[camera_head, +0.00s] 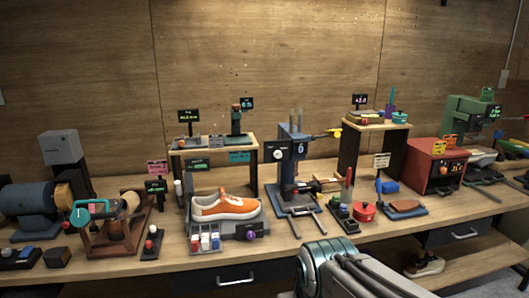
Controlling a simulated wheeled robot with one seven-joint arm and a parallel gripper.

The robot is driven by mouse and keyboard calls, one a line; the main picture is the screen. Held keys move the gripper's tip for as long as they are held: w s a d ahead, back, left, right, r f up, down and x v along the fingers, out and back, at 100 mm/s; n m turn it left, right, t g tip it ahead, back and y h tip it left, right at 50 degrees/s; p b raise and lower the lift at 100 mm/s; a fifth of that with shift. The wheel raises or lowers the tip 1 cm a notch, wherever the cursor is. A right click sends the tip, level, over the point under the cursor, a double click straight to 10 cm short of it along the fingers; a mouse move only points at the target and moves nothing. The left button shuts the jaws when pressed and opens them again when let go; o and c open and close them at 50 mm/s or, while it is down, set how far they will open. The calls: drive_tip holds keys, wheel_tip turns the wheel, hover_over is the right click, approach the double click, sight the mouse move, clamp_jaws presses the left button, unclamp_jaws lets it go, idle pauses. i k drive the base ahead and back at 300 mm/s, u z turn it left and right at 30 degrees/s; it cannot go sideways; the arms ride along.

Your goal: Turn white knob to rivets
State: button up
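A dark blue press-like machine (289,170) stands on the workbench at the middle. A small round white knob (277,154) shows on the left of its upper front. To its right is a dark panel (300,149) with a pale mark. Any lettering around the knob, including a rivets mark, is too small to read, and I cannot tell which way the knob points. Part of my arm shows at the bottom centre, in front of the bench and well below the knob. My gripper's fingers are not visible.
An orange sneaker (225,206) sits on a grey stand (217,243) left of the machine. A yellow-handled lever (331,133) sticks out to the machine's right. A red box (437,166) and a green machine (468,118) stand further right. Forked bars (303,211) extend before the machine.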

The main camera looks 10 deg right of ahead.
sight(278, 154)
drive_tip(key=z, duration=0.1)
drive_tip(key=k, duration=0.4)
drive_tip(key=u, duration=0.55)
drive_tip(key=i, duration=1.35)
drive_tip(key=z, duration=0.5)
